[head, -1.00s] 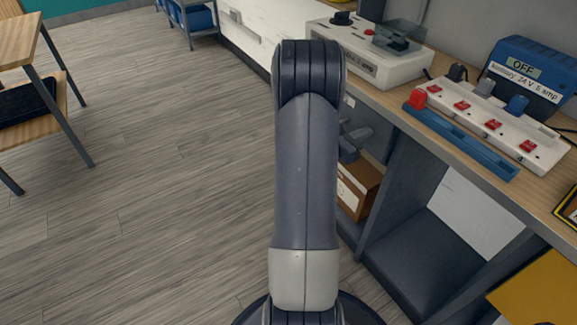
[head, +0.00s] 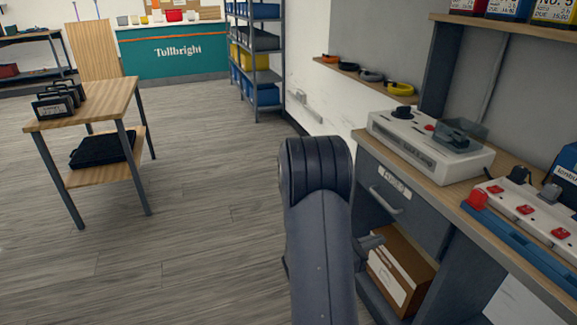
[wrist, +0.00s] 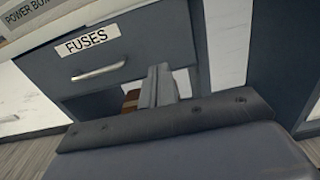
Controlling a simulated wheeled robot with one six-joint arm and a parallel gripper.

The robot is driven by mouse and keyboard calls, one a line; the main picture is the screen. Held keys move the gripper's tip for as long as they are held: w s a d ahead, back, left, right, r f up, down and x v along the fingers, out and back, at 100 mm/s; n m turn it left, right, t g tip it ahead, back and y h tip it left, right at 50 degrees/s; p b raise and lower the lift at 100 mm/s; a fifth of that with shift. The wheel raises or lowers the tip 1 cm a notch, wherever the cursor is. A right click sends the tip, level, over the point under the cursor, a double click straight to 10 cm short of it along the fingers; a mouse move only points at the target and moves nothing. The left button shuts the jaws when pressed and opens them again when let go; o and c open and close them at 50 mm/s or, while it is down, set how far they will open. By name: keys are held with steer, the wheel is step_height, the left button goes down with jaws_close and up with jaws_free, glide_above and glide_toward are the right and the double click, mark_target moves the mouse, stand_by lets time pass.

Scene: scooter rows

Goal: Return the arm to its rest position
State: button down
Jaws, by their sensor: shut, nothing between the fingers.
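My arm (head: 320,230) rises from the bottom of the head view, folded at its dark upper joint. My gripper (wrist: 160,85) shows in the wrist view with its two grey fingers together and nothing between them. In the head view part of the gripper (head: 370,242) sticks out to the right of the arm, in front of the bench, while the rest is hidden behind the arm. In the wrist view the fingers point toward the dark drawer front (wrist: 125,45) labelled FUSES; I cannot tell the exact gap. The drawer looks shut.
The bench (head: 470,180) on the right carries a white power unit (head: 430,142) and a white strip with red switches (head: 525,208). A cardboard box (head: 400,268) sits on its lower shelf. A wooden table (head: 85,103) stands left, shelving (head: 257,55) behind. Floor between is clear.

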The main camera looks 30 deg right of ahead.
mark_target(425, 223)
steer(key=shift+d, duration=0.1)
steer(key=b+x, duration=0.1)
steer(key=x, duration=1.2)
steer(key=shift+s+d, duration=0.2)
steer(key=shift+d, duration=0.1)
steer(key=shift+w, duration=0.15)
